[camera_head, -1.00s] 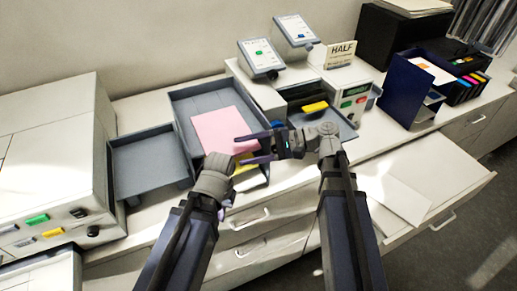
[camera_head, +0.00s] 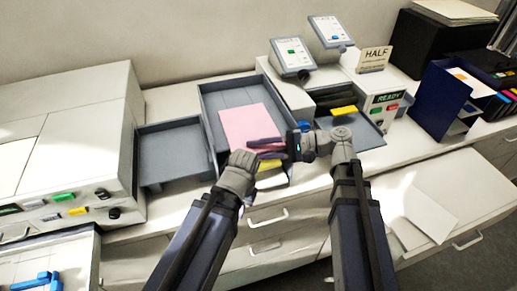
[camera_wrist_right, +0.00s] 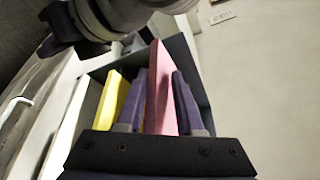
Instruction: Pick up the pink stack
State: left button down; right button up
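The pink stack (camera_head: 246,124) lies in a grey open tray (camera_head: 226,89) in the head view, its near right part covered by my right gripper (camera_head: 262,149). My right gripper reaches in from the right, with one finger above and one below the stack's edge. In the right wrist view, the pink stack (camera_wrist_right: 160,85) stands between the two fingers of the right gripper (camera_wrist_right: 161,100), which appear close against it. My left arm ends just left of the right fingers; the left gripper's fingertips are hidden by its wrist in the head view.
A yellow piece (camera_head: 270,165) shows below the fingers. An empty grey tray (camera_head: 170,155) is to the left, beside a white machine (camera_head: 70,130). Behind right stand two small screens (camera_head: 293,58), a "HALF" sign (camera_head: 374,59) and a dark blue holder (camera_head: 440,98).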

grip_shut()
jog(key=o, duration=0.6)
grip_release()
jog(key=p+v, duration=0.1)
jog(key=v, duration=0.5)
jog(key=shift+d+r, duration=0.1)
jog(key=shift+d, duration=0.1)
jog(key=shift+s+d+p, duration=0.1)
jog(key=shift+d+p, duration=0.2)
jog(key=shift+d, duration=0.4)
